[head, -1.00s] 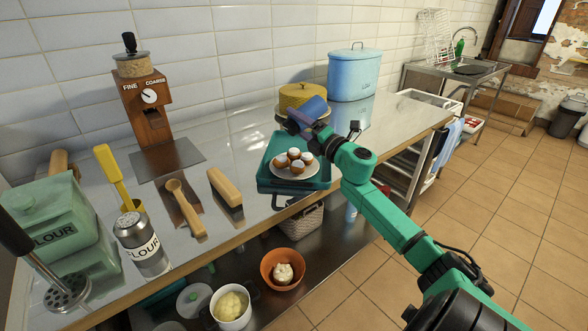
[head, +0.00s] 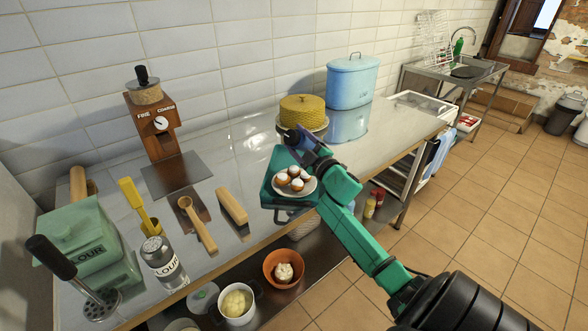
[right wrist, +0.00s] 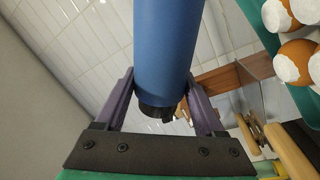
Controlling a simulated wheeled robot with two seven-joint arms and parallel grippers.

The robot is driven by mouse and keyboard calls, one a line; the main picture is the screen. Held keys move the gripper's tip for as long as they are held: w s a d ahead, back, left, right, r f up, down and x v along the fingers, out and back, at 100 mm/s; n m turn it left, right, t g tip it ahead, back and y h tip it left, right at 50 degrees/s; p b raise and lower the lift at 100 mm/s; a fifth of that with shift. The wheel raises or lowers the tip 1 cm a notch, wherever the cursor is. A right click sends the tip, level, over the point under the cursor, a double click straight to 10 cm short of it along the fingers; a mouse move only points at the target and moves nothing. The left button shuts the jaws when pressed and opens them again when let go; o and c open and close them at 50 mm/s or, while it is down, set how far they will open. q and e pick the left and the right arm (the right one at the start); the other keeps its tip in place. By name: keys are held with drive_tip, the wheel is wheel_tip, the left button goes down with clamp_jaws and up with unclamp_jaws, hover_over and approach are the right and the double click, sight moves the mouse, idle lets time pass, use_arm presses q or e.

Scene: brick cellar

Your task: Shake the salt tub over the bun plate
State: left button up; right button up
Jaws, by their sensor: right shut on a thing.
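The salt tub is a blue cylinder with a black end, and it shows large in the right wrist view (right wrist: 168,45). My right gripper (head: 300,143) is shut on it, with one finger on each side of the tub. In the head view the gripper mostly hides the tub. The gripper and tub are over the back edge of the bun plate (head: 293,193). This white plate holds several brown buns with white tops (head: 296,184); some also show at the right of the right wrist view (right wrist: 295,62). My left gripper is not in view.
The plate rests on a teal tray (head: 268,190) at the counter's front edge. A yellow cake cover (head: 304,110) and a blue bin (head: 352,80) stand behind. A wooden brush (head: 232,205), a scoop (head: 197,225) and flour containers are to the left.

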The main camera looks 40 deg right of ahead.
wheel_tip(320, 180, up, 3)
drive_tip(key=m+p, duration=0.5)
drive_tip(key=p, duration=0.1)
drive_tip(key=m+g+h+p, duration=0.1)
drive_tip(key=m+p, duration=0.5)
drive_tip(key=shift+f, duration=0.1)
drive_tip(key=shift+f+m+g, duration=0.15)
drive_tip(key=shift+m+g, duration=0.15)
drive_tip(key=shift+m, duration=0.1)
drive_tip(key=shift+f, duration=0.25)
drive_tip(key=shift+s, duration=0.1)
